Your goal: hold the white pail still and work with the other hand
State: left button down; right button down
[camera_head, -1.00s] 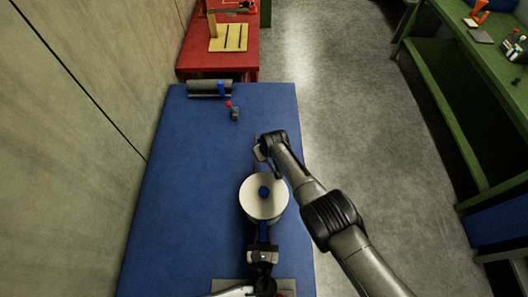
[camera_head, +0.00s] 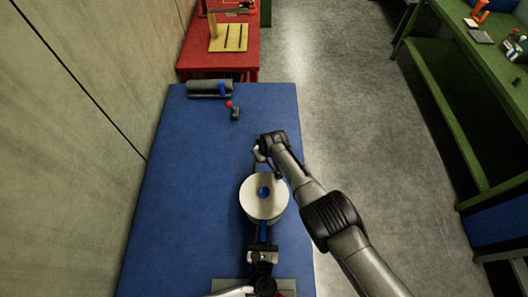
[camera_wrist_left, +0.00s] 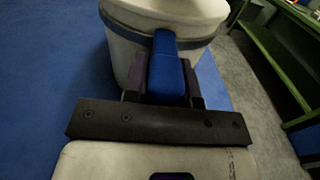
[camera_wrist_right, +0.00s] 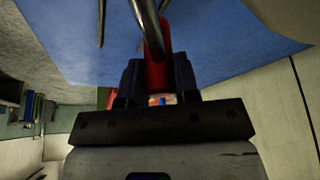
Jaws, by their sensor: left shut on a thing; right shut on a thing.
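The white pail (camera_head: 255,207) stands on the blue table top, its round pale top facing up with a blue ring (camera_head: 264,192) in the middle. My left gripper (camera_head: 263,236) is at its near side, shut on a blue grip (camera_wrist_left: 168,75) against the pail's wall, below its dark band. My right gripper (camera_head: 261,153) is just beyond the pail, its fingers partly hidden by its own wrist. In the right wrist view it is shut on a red piece (camera_wrist_right: 155,65) with bent grey metal rod beside it. What the red piece belongs to is unclear.
The blue table (camera_head: 190,190) is clear left of the pail. A small grey object with a red knob (camera_head: 234,110) and a grey roll-like item (camera_head: 205,88) lie at its far end. A red table (camera_head: 230,60) stands beyond; a green bench (camera_head: 450,80) is at right.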

jog(key=s+a+n+g+y, duration=0.1)
jog(key=s+a+n+g, duration=0.1)
jog(key=s+a+n, duration=0.2)
jog(key=shift+s+a+n+y, duration=0.15)
jog(key=shift+s+n+y, duration=0.25)
jog(key=shift+n, duration=1.2)
jog(key=c, duration=0.8)
grip_release()
jog(key=shift+c, duration=0.2)
jog(key=v, duration=1.2)
